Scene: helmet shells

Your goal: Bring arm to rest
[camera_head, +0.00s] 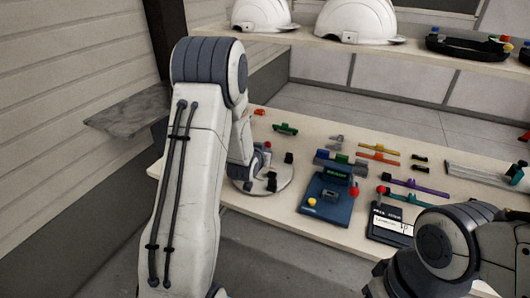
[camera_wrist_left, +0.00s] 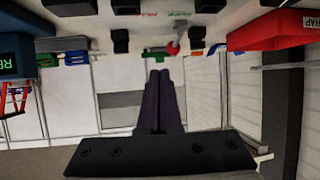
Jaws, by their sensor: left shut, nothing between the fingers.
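My left arm (camera_head: 190,160) rises from the bottom of the head view and bends over toward the table. Its gripper is hidden behind the arm there. In the left wrist view my left gripper (camera_wrist_left: 158,75) is shut, its two dark fingers together with nothing between them. My right arm (camera_head: 445,245) shows at the bottom right of the head view; its gripper is not visible.
The table (camera_head: 300,232) holds a round plate (camera_head: 262,180) close to my left arm, a blue device (camera_head: 328,198), a black-and-white box (camera_head: 390,225) and several coloured parts. White helmet shells (camera_head: 358,20) stand on the shelf (camera_head: 400,46) above. A grey ledge (camera_head: 130,110) is at left.

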